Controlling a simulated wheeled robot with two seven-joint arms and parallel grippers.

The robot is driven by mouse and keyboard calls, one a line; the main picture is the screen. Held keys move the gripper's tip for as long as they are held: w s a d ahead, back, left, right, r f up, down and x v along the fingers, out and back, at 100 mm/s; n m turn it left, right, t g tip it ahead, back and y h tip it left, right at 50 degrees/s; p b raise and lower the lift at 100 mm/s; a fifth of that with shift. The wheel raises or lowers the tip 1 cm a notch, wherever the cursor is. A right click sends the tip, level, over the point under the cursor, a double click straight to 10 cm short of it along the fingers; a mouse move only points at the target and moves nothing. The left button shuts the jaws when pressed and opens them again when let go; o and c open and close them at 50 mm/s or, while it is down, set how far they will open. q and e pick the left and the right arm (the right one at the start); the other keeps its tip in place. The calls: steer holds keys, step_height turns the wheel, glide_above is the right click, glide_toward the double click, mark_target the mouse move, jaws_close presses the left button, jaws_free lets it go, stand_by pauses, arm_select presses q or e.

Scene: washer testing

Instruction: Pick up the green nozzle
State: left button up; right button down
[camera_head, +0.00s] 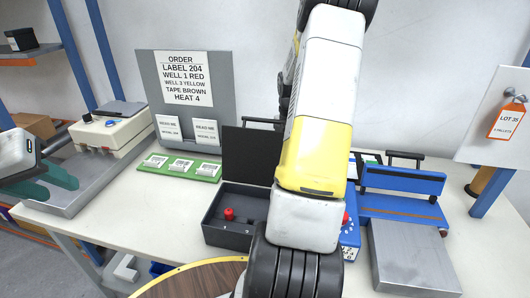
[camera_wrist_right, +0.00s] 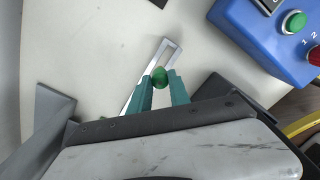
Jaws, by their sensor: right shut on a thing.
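The green nozzle (camera_wrist_right: 159,76) shows in the right wrist view as a small green rounded piece between the teal fingertips of my right gripper (camera_wrist_right: 161,84). The gripper is shut on it, above a pale surface. In the head view my right arm fills the middle and hides this gripper and the nozzle. My left gripper (camera_head: 54,183) is at the far left of the head view, its teal fingers apart and empty, over a grey metal tray.
A metal slotted piece (camera_wrist_right: 170,52) lies beside the nozzle. A blue control box (camera_wrist_right: 275,35) with a green button is at upper right. In the head view, a black case (camera_head: 228,228) lies open left of my arm, and a blue device (camera_head: 400,182) stands right of it.

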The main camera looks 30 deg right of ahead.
step_height(320, 180, up, 13)
steer(key=shift+r, duration=0.2)
